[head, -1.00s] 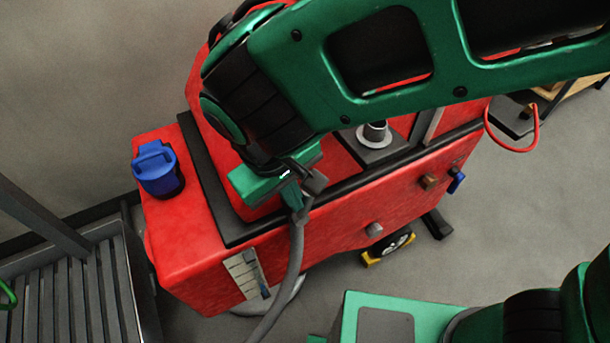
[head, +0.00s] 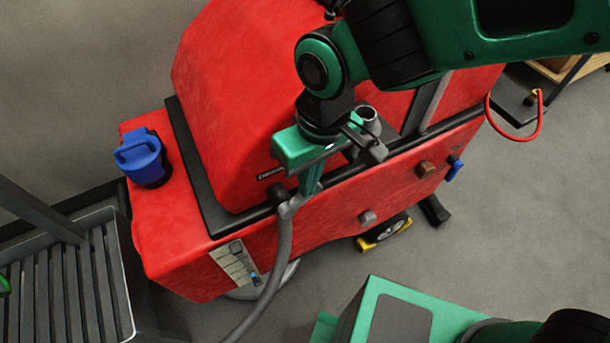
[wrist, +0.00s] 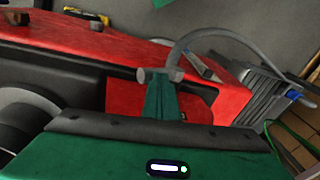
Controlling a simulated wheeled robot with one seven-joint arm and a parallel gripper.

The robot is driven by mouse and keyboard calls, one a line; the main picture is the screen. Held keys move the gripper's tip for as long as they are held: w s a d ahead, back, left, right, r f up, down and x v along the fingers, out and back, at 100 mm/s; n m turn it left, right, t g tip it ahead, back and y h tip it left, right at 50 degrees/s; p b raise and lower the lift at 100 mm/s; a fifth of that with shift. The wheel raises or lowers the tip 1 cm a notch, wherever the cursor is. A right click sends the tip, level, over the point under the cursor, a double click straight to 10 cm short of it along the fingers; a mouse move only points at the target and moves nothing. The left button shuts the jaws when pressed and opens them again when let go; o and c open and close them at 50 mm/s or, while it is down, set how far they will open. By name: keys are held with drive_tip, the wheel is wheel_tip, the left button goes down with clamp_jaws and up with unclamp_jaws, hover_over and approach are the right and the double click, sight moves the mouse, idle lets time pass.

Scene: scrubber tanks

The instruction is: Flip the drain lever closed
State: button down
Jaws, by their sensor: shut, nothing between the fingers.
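A blue lever (head: 455,170) sticks out at the right end of the red scrubber's (head: 190,250) near side, beside a brown block (head: 425,169). It looks like the drain lever, but no label is readable and I cannot tell its setting. My gripper (head: 311,192) is shut and empty above the scrubber's near top edge, well left of the blue lever and apart from it. In the wrist view, my shut fingers (wrist: 160,85) point over the red body, near the grey hose's end. The brown block (wrist: 18,18) shows at the upper left there.
A grey hose (head: 284,250) hangs from the near edge, beside the gripper. A grey knob (head: 367,218) sits mid-side. A blue cap (head: 142,158) is on the left top. A yellow chock (head: 380,236) is at a wheel. A slatted grey rack (head: 70,285) stands left.

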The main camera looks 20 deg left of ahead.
drive_tip(key=shift+w+d+f, duration=0.15)
drive_tip(key=shift+w, duration=0.05)
idle(0.6)
wheel_tip(320, 180, up, 11)
drive_tip(key=d, duration=0.1)
drive_tip(key=shift+w+d+f, duration=0.15)
drive_tip(key=shift+w, duration=0.05)
idle(0.6)
